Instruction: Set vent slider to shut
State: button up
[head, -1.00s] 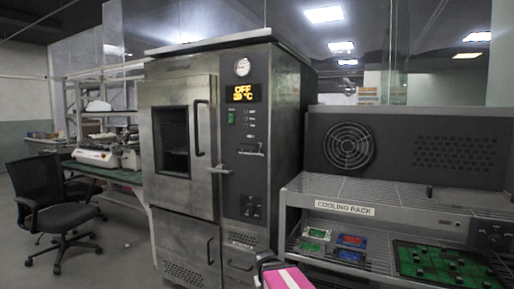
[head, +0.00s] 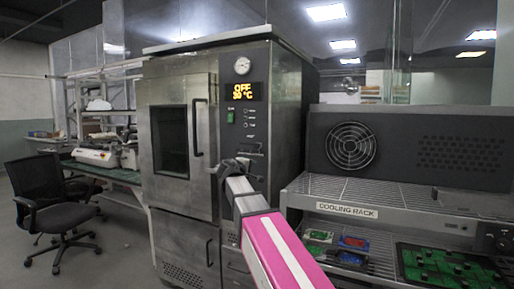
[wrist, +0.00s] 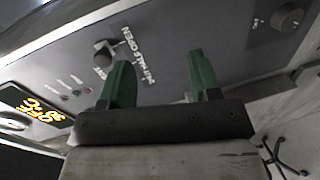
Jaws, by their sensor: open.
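The vent slider (wrist: 106,47) is a dark knob on the oven's grey control panel. In the wrist view it lies beyond and left of my left fingertip, beside a row of position labels where OPEN and HALF can be read; its exact setting is unclear. In the head view my arm partly covers the slider area (head: 251,149) below the display. My gripper (wrist: 160,70) is open and empty, its two green fingers spread in front of the panel. In the head view my gripper (head: 238,164) is at the panel, near the oven door's latch; contact cannot be told.
The oven display (head: 243,91) reads OFF and 30 °C. The oven door (head: 176,200) is closed, with a vertical handle (head: 197,128). A cooling rack (head: 345,210) with circuit boards stands right. A dark rotary knob (wrist: 287,17) shows in the wrist view. An office chair (head: 50,215) stands left.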

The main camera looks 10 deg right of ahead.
jog(key=n+t+h, duration=0.1)
jog(key=t, duration=0.1)
send_near(256, 146)
jog(key=x, duration=1)
jog(key=shift+w+d, duration=0.15)
jog(key=shift+w, duration=0.2)
